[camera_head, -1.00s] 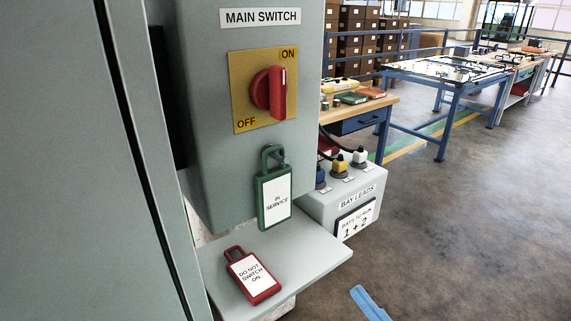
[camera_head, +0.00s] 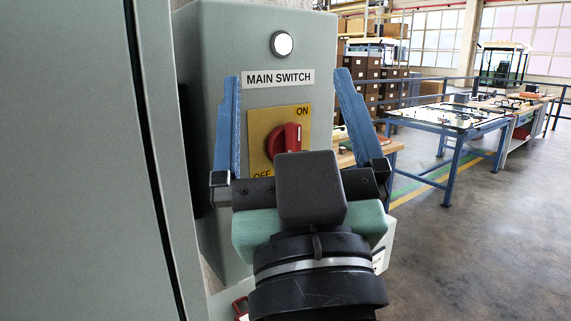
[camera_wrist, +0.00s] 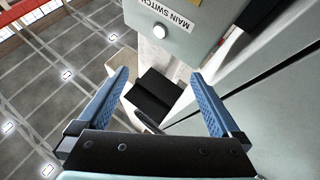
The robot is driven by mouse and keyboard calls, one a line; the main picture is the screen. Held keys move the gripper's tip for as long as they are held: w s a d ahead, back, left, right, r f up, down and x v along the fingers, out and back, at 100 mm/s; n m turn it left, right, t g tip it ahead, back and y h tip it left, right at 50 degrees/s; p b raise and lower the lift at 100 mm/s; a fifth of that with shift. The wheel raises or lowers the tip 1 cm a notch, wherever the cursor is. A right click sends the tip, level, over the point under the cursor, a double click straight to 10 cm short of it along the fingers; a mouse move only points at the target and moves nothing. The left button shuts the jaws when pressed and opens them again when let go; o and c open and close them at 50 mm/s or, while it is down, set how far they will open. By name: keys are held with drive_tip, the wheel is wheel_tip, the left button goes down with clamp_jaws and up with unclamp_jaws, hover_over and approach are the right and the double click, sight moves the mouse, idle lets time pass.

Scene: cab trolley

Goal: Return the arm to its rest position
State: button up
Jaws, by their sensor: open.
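My gripper (camera_head: 287,100) is raised in front of the main switch box (camera_head: 255,38) in the head view. Its two blue fingers are wide apart with nothing between them. The red switch knob (camera_head: 284,139) on its yellow plate shows behind and between the fingers, apart from them as far as I can tell. In the wrist view my gripper (camera_wrist: 162,95) is also open and empty, with the box (camera_wrist: 178,18) seen tilted beyond it. The shelf below the box is mostly hidden by my wrist; a bit of a red tag (camera_head: 240,306) shows there.
A grey cabinet door (camera_head: 70,160) fills the left side, close by. A white lamp (camera_head: 282,44) sits above the switch label. Blue-framed tables (camera_head: 450,116) stand further back on the right, with open floor (camera_head: 480,250) in front of them.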

drive_tip(key=s+r+m+t+h+p, duration=0.1)
drive_tip(key=s+r+p, duration=0.1)
drive_tip(key=r+p, duration=0.4)
drive_tip(key=s+r+m+t+h+p, duration=0.1)
drive_tip(key=s+r+p, duration=0.1)
drive_tip(key=r+p, duration=0.5)
wheel_tip(320, 180, up, 6)
drive_tip(key=shift+s+a+r+t+h, duration=0.15)
drive_tip(key=shift+s+a+t+h, duration=0.05)
drive_tip(key=shift+s+t+h, duration=0.15)
